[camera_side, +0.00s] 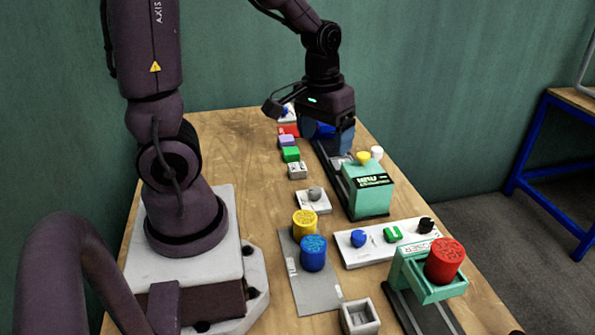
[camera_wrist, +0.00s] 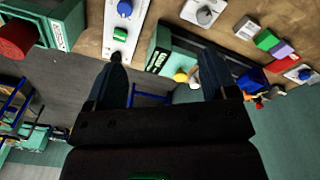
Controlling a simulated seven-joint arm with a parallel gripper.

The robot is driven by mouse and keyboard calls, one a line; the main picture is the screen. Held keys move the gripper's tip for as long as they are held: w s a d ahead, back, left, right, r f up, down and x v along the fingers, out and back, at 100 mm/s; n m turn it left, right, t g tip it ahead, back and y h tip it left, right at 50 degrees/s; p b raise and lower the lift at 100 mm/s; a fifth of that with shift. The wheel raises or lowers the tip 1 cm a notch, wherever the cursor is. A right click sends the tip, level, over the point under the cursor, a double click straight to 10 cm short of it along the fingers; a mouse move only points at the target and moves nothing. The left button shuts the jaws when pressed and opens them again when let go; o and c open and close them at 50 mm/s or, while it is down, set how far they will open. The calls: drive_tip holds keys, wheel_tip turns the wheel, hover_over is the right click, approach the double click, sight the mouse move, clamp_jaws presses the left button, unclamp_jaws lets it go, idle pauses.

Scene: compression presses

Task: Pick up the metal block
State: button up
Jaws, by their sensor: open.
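A small pale grey block with dark markings, which looks like the metal block (camera_side: 297,171), sits on the wooden table at the near end of a row of coloured blocks. In the wrist view the metal block (camera_wrist: 246,28) is at the upper right, beside the green block. My gripper (camera_side: 327,133) is above the far part of the table, behind and to the right of the block. In the wrist view its fingers (camera_wrist: 163,65) are spread wide with nothing held between them. The block is outside the fingers.
Green (camera_side: 290,154), purple (camera_side: 286,142) and red (camera_side: 289,130) blocks line up behind the metal block. A grey knob on a white base (camera_side: 313,201) stands in front. A green press (camera_side: 367,190) is to the right. The table left of the row is clear.

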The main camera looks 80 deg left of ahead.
drive_tip(key=s+a+f+n+g+y, duration=0.1)
drive_tip(key=a+f+n+g+y, duration=0.1)
drive_tip(key=a+f+n, duration=0.75)
drive_tip(key=n+t+y, duration=0.1)
drive_tip(key=n+y, duration=0.1)
drive_tip(key=y, duration=0.1)
approach(297, 166)
drive_tip(key=shift+h, duration=0.3)
drive_tip(key=x, duration=0.4)
drive_tip(key=shift+w+a+f, duration=0.1)
drive_tip(key=shift+w+a, duration=0.1)
drive_tip(key=shift+a, duration=0.3)
drive_tip(key=x, duration=0.5)
drive_tip(key=shift+s+d, duration=0.15)
drive_tip(key=shift+d, duration=0.05)
drive_tip(key=shift+c, duration=0.3)
drive_tip(key=c, duration=1)
